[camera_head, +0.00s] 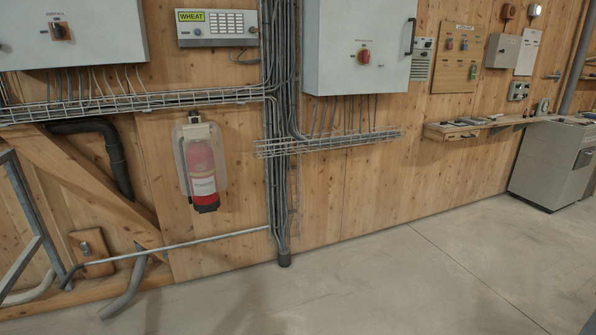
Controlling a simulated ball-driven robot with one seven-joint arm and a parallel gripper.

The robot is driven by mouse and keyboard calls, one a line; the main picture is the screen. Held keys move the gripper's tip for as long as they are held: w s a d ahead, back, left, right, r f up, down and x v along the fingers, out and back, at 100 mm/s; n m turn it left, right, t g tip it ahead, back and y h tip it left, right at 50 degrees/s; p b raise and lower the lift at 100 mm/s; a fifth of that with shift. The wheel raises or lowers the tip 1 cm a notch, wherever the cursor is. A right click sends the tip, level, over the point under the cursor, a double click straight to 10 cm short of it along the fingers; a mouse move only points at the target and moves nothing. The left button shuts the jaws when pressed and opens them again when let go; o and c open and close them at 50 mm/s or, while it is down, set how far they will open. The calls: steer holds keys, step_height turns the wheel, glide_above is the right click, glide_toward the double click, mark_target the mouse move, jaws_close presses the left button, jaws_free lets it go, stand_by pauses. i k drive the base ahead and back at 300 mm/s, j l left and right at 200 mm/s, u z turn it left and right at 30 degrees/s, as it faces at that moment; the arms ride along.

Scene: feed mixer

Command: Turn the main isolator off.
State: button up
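Two grey wall cabinets carry rotary switches, and their labels are too small to read. On the middle cabinet (335,50) a red rotary handle (364,57) sits on a dark plate below a small label. I cannot tell which switch is the main isolator, nor the position of either. Both cabinets are cut off by the top of the picture. My gripper is not in view.
A WHEAT panel (217,28) is between the cabinets. A shelf (490,124) juts out at right, beside a grey floor unit (550,160). The concrete floor (400,270) is clear.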

mark_target(364, 57)
steer(key=i, duration=0.65)
steer(key=i+z, duration=0.15)
steer(key=i, duration=0.5)
steer(key=i+j, duration=0.15)
steer(key=i, duration=0.5)
steer(key=z, duration=0.05)
